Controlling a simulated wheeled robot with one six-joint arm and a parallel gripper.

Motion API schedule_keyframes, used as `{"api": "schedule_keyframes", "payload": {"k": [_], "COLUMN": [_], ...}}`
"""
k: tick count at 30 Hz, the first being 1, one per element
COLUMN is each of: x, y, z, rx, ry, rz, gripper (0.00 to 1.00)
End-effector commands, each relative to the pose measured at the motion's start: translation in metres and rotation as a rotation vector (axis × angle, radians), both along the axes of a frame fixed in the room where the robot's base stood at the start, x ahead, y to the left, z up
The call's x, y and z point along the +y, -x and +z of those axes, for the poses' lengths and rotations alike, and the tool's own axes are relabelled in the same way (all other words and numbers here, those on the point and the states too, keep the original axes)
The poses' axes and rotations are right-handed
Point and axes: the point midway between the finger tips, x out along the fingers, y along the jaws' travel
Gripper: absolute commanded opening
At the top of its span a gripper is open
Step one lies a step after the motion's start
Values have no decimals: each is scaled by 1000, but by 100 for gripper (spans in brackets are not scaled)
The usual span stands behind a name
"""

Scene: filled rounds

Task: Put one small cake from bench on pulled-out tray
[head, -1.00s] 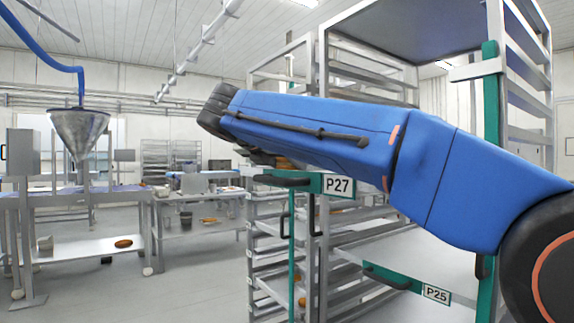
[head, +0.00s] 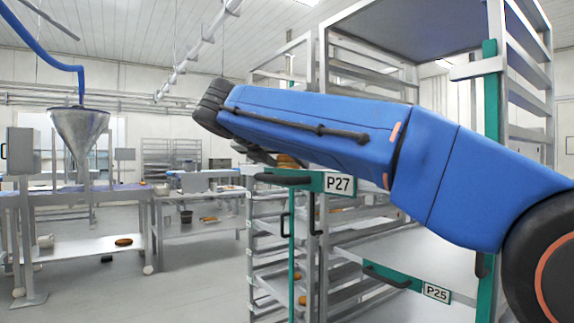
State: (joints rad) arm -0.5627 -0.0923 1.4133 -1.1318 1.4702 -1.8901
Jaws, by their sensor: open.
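My blue arm crosses the right half of the head view, and its dark wrist end points left. My gripper (head: 262,155) shows only as a small dark part below the arm, over the tray marked P27; the arm hides most of it. The P27 tray (head: 272,179) sticks out of the rack at its green-edged front. A small orange-brown cake (head: 287,160) shows on it beside the gripper, partly covered by the arm. I cannot tell whether they touch. No small cake is clear on the bench (head: 110,188) at the left.
A tray marked P25 (head: 405,285) sits lower in the metal rack (head: 493,120). More brown pieces (head: 302,300) lie on lower trays. A brown loaf (head: 124,242) lies on the bench's lower shelf, under a hanging funnel (head: 80,130). The floor between bench and rack is clear.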

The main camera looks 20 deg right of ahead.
Motion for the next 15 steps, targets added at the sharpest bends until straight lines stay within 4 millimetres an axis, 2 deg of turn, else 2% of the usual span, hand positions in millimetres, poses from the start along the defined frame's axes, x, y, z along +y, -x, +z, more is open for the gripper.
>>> {"api": "schedule_keyframes", "payload": {"k": [15], "x": [54], "y": [53], "z": [32], "rx": [-2], "ry": [-1], "rz": [5], "gripper": [66]}}
